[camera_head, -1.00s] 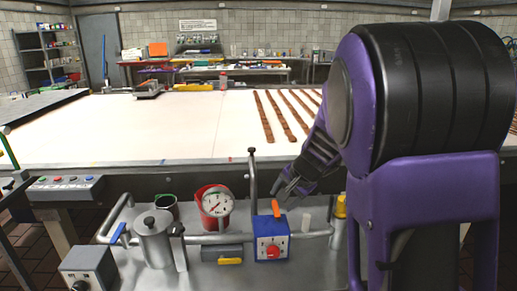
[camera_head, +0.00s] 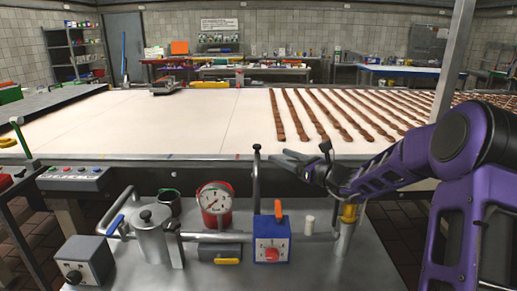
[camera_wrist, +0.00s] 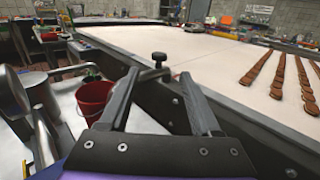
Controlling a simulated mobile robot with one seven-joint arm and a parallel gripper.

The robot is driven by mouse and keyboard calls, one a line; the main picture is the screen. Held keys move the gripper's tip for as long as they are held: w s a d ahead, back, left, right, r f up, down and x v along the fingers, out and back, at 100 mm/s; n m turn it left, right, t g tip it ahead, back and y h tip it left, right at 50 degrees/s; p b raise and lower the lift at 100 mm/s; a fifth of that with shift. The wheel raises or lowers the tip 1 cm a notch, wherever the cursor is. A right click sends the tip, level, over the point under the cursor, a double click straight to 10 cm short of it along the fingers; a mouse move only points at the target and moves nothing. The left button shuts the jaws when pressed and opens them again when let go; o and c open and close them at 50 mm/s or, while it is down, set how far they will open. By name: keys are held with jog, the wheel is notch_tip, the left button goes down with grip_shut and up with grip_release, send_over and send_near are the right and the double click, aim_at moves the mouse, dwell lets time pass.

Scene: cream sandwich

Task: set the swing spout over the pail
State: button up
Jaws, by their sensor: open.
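An upright grey pipe with a black knob on top, apparently the swing spout (camera_head: 256,185), rises behind the blue box in the head view. Its black knob (camera_wrist: 159,57) shows just beyond my fingertips in the wrist view. The red pail (camera_head: 226,207) stands left of the pipe, partly hidden by a round gauge; the wrist view shows the pail (camera_wrist: 95,100) left of my fingers. My gripper (camera_head: 276,157) is open and empty, close to the right of the pipe's top. In the wrist view, the pipe top appears between the open fingertips (camera_wrist: 159,76). Contact cannot be told.
A steel bench holds a lidded pot (camera_head: 153,238), a gauge (camera_head: 215,198), a blue box (camera_head: 272,240) with a red knob and orange lever, and a grey box (camera_head: 84,262). Behind is a wide white conveyor (camera_head: 180,125) with brown rows; its front edge lies close to my gripper.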

aim_at(260, 148)
jog(key=x, duration=1.1)
jog(key=shift+a+f, duration=0.1)
jog(key=shift+a, duration=0.05)
grip_shut()
dwell(1.0)
